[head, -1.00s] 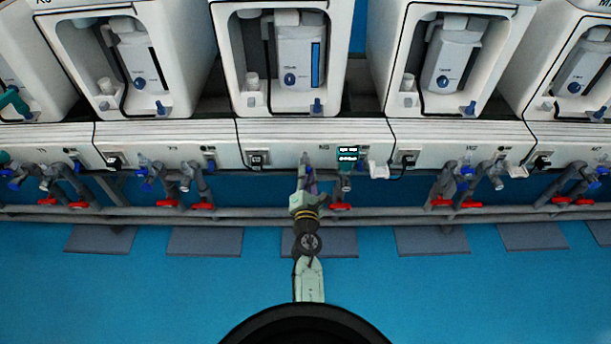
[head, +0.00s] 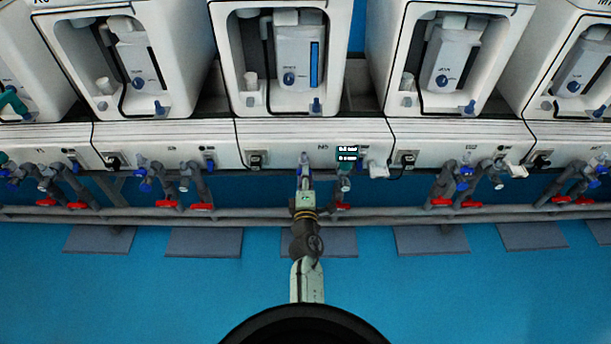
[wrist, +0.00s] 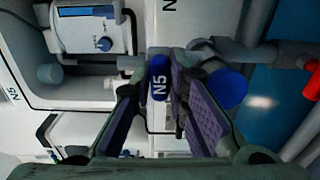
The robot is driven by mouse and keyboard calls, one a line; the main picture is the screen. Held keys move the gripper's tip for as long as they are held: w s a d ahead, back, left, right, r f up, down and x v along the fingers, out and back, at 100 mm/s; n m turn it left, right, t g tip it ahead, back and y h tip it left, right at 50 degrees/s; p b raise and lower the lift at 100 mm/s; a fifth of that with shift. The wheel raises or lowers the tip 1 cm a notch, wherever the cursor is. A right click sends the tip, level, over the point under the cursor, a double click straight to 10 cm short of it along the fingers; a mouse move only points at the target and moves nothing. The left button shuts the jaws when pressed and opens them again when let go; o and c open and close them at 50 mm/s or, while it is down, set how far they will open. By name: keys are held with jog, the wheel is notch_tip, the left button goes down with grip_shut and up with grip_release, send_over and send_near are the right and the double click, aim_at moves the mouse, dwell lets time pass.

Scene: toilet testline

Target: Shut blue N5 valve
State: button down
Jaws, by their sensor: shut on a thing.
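The blue N5 valve handle (wrist: 159,78), with white "N5" lettering, lies between the two fingers of my gripper (wrist: 160,85) in the wrist view. My gripper is shut on the handle, one finger on each side. The grey pipe (wrist: 252,52) of the valve runs to the right in the wrist view. The fingers hide part of the valve body.
A round blue end (wrist: 228,88) sits close beside the right finger. In the head view, a teal-labelled fitting (head: 346,157) stands just right of my gripper. Red handles (head: 203,206) line the lower pipes. Blue floor (head: 130,280) in front is clear.

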jog(key=shift+r, duration=0.15)
dwell(0.4)
jog(key=c, duration=1.6)
grip_release()
jog(key=shift+o, duration=0.2)
jog(key=shift+a, duration=0.1)
